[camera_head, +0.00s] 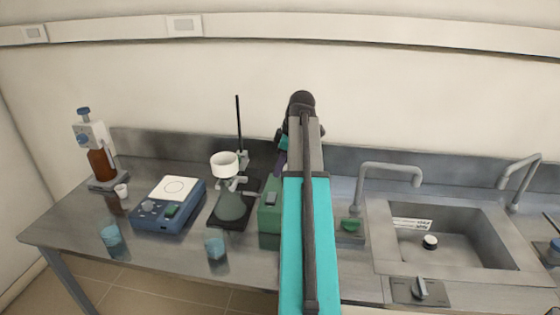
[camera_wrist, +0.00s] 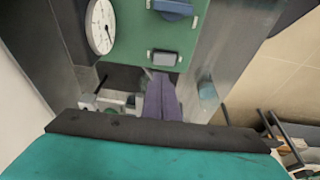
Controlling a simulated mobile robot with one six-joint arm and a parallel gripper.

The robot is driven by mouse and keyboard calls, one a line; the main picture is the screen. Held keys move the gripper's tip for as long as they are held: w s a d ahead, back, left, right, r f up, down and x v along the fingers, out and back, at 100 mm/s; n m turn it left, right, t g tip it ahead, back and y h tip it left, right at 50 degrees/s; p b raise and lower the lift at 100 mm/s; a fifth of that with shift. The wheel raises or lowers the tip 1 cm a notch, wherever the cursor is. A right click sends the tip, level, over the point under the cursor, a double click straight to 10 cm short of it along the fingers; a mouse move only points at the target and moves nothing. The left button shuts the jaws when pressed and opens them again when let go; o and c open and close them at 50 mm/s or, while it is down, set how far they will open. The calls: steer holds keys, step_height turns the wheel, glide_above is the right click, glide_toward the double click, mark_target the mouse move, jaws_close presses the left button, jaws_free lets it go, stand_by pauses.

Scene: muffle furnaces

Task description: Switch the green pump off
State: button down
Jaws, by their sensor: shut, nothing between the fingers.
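The green pump (camera_head: 269,219) stands on the steel bench in the head view, its right part hidden behind my arm. In the wrist view its green face (camera_wrist: 199,33) fills the upper middle, with a round white dial gauge (camera_wrist: 101,26) at left and a blue part (camera_wrist: 172,8) on top. A small grey and black rocker switch (camera_wrist: 163,58) sits near the pump's edge. My gripper (camera_wrist: 160,76) is shut and empty, its purple fingertips just below the switch in the picture. I cannot tell whether they touch it or which way the switch is set.
Left of the pump are a stand with a white funnel (camera_head: 224,164), a blue stirrer-like device (camera_head: 170,207), a brown dispenser bottle (camera_head: 101,165) and blue beakers (camera_head: 215,246). A sink (camera_head: 470,235) with taps lies at right. The wall is close behind.

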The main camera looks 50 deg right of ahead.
steer(key=p, duration=0.1)
glide_above(273, 194)
steer(key=s, duration=0.1)
step_height(273, 194, down, 4)
steer(key=shift+s+a+f, duration=0.1)
steer(key=shift+d+f+p, duration=0.15)
steer(key=shift+f+p, duration=0.25)
steer(key=shift+f, duration=0.6)
steer(key=shift+d+f+p, duration=0.1)
steer(key=shift+f+p, duration=0.3)
steer(key=shift+f, duration=0.6)
